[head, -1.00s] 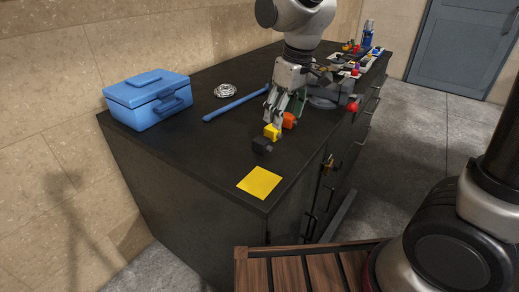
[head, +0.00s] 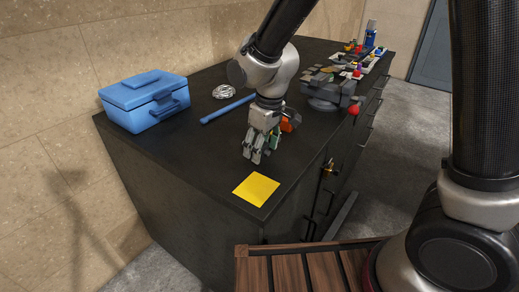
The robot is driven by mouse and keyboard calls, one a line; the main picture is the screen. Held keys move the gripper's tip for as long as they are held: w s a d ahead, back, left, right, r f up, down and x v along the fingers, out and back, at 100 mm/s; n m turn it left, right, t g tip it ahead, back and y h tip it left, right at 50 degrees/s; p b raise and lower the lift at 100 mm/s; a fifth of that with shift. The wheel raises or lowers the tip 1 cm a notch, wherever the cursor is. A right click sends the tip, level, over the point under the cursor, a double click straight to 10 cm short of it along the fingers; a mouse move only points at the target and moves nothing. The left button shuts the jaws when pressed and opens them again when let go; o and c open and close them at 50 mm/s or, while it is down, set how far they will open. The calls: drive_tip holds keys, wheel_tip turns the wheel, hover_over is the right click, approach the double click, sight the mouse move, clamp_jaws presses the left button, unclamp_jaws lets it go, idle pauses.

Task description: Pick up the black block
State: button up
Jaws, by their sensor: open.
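My gripper (head: 256,154) points down at the front part of the dark worktop, just behind the yellow square (head: 256,189). Its jaws are open, and the fingertips are low, close to the surface. The black block is not clearly visible now; the fingers cover the spot where it showed earlier. I cannot tell whether the fingers touch it.
An orange block (head: 291,120) shows just behind and right of my gripper. The yellow block is hidden behind it. A blue bar (head: 228,109), a silver coiled item (head: 226,91) and a blue toolbox (head: 145,100) lie left. A grey vise (head: 325,95) stands behind right.

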drive_tip(key=c, duration=1.2)
drive_tip(key=shift+o, duration=0.2)
